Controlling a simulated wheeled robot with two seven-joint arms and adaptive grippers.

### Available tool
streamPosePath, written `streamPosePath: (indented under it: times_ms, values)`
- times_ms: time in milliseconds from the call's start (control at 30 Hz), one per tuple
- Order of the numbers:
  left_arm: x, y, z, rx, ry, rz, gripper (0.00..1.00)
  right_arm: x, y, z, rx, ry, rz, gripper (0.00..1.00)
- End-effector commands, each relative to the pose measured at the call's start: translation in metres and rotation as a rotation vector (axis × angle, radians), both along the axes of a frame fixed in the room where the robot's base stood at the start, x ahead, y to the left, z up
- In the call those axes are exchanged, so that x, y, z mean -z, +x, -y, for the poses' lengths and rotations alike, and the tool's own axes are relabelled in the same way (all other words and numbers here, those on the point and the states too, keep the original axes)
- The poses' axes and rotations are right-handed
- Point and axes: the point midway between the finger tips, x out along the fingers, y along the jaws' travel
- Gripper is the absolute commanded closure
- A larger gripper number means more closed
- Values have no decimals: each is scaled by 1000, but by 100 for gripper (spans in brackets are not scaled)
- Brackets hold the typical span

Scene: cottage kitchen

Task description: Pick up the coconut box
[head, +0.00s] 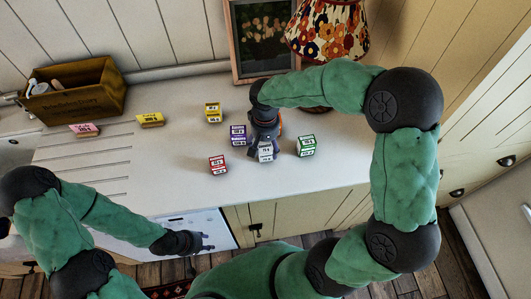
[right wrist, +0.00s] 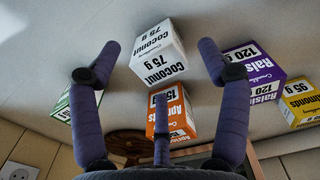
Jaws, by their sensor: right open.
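The coconut box (head: 265,154) is a small white carton with black print on the counter, in the middle of the group of boxes. In the right wrist view the coconut box (right wrist: 158,54) stands between the spread fingers of my right gripper (right wrist: 160,62), with a gap on each side. My right gripper (head: 264,138) is open and reaches down right behind the box, hiding part of it in the head view. My left gripper (head: 202,242) hangs low in front of the white appliance, empty, its fingers seemingly apart.
Close by stand a purple raisins box (head: 238,135), a red box (head: 218,165), a green box (head: 306,146) and a yellow almonds box (head: 213,113). An orange apricots box (right wrist: 174,114) is near my right gripper. A lamp (head: 328,30) and picture frame (head: 262,40) stand behind.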

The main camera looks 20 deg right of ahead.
Motion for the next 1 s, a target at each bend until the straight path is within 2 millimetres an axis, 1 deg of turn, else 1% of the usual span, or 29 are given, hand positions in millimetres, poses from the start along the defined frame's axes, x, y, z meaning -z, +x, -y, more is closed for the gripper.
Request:
streamPosePath:
  times_ms: [33,100,200,433,467,500,567,600,700,1000]
  values:
    - [4,0,0,0,0,0,60,11,-1,1,0,1,-3,24]
    - [7,0,0,0,0,0,60,21,-1,1,0,1,-4,24]
    - [9,0,0,0,0,0,60,31,0,1,1,0,-1,24]
    - [8,0,0,0,0,0,60,32,0,1,1,0,0,24]
    - [8,0,0,0,0,0,60,32,0,1,1,0,0,26]
    - [8,0,0,0,0,0,60,32,0,1,1,0,0,38]
    - [8,0,0,0,0,0,60,32,0,1,1,1,0,55]
    - [8,0,0,0,0,0,60,32,0,1,1,1,0,66]
    - [8,0,0,0,0,0,60,32,0,1,0,1,0,92]
    - [9,0,0,0,0,0,60,32,0,1,0,0,0,92]
